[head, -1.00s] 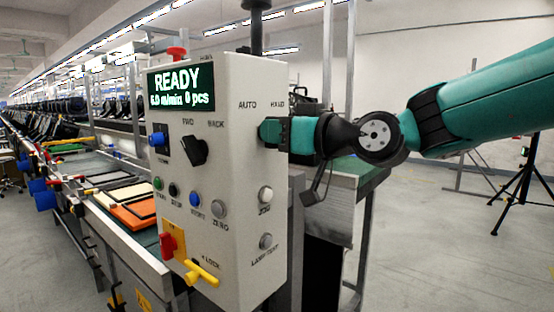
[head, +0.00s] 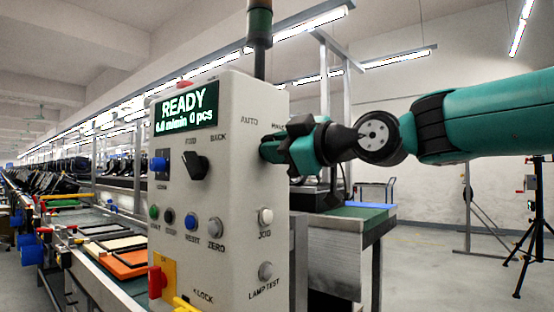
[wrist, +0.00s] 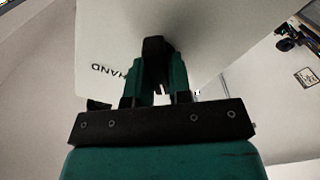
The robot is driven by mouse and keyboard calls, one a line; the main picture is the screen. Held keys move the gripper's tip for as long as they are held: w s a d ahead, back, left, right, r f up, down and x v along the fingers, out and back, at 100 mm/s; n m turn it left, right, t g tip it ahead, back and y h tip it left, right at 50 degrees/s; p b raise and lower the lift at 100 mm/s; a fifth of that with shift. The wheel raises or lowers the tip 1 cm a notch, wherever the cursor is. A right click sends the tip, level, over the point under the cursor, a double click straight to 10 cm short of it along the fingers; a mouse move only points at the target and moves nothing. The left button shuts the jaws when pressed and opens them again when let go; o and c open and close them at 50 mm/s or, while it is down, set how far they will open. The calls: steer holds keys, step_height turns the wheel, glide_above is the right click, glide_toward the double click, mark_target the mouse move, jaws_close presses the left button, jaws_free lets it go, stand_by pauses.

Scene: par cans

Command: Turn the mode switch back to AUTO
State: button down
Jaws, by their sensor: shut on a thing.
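The control box (head: 236,185) is a light grey cabinet with a lit display (head: 187,104) reading READY. On its right face are the labels AUTO and HAND, and my gripper (head: 270,150) is just below them, against that face. In the wrist view my gripper (wrist: 158,85) is shut on the black mode switch (wrist: 153,50), with a green finger on each side. HAND is printed to the left of it there, upside down. AUTO is out of sight in the wrist view. In the head view my gripper mostly hides the switch.
A black selector knob (head: 194,165), a blue switch (head: 159,163) and several push buttons sit on the box's front. JOG (head: 265,216) and LAMP TEST (head: 265,271) buttons lie below my gripper. A red handle (head: 156,282) is low on the front. A tripod (head: 524,235) stands at right.

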stand_by(0.5)
steer(key=c, duration=1)
jaws_free()
steer(key=shift+c, duration=0.2)
steer(key=b+v, duration=0.1)
steer(key=v, duration=1.6)
steer(key=shift+s+d+f, duration=0.1)
steer(key=shift+f, duration=0.05)
